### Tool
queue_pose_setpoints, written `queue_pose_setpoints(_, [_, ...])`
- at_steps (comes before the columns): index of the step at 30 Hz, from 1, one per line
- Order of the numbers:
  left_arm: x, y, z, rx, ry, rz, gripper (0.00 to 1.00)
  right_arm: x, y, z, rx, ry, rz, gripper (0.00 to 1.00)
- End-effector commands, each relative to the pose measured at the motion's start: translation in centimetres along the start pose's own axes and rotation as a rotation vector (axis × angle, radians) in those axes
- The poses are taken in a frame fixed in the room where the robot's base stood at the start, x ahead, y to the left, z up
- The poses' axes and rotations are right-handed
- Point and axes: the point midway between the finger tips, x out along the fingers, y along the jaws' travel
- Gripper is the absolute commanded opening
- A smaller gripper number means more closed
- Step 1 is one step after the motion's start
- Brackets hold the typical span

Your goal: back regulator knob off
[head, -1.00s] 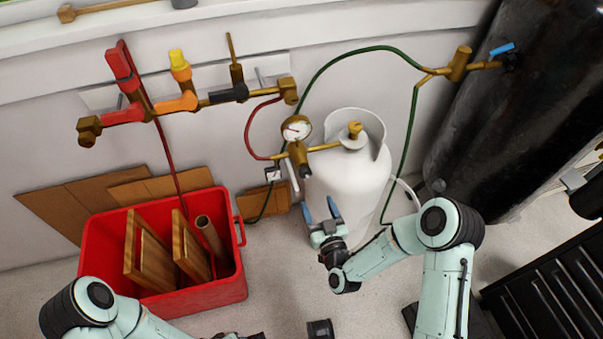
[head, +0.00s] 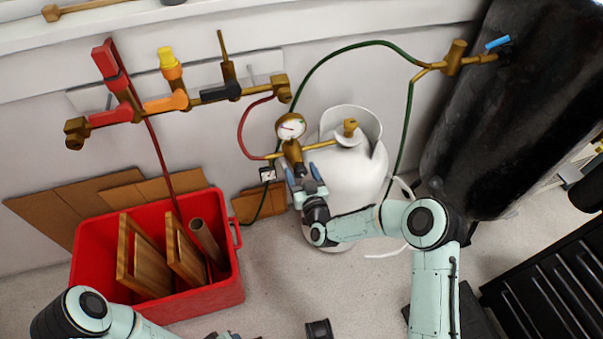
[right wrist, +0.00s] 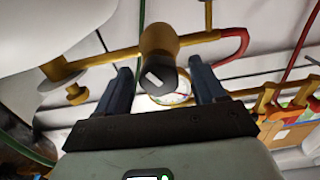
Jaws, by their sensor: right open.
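The brass regulator with a round white gauge (head: 290,127) sits at the head of the white gas cylinder (head: 358,175). In the right wrist view, its knob (right wrist: 160,78) has a dark grey end with a white mark, and the gauge (right wrist: 172,99) shows partly behind it. My right gripper (head: 302,171) is open just below the regulator body (head: 292,150). In the right wrist view its two blue fingers stand on either side of the knob, apparently apart from it. My left gripper (head: 228,336) is cut off by the bottom edge.
A red bin (head: 200,297) with wooden boards stands at left. A manifold with red, orange and black valve handles (head: 165,103) is on the wall. A green hose (head: 312,75) arches behind the cylinder. A big black tank (head: 490,130) stands at right.

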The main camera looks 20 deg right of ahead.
Motion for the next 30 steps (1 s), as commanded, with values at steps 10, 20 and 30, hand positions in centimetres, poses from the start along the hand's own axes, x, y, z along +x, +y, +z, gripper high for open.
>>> queue_pose_setpoints(10, [0.0,0.0,0.0,0.0,-0.001,0.0,0.43,0.0,0.0,0.0,0.0,0.0,0.0,0.14])
queue_pose_setpoints(20, [0.3,-0.1,-0.2,0.0,0.007,0.0,0.43,-0.1,-0.1,0.0,-0.078,0.0,-0.002,0.15])
queue_pose_setpoints(30, [1.1,-0.4,-1.2,-0.003,0.036,-0.003,0.43,0.0,-0.2,0.0,-0.347,0.002,-0.003,0.15])
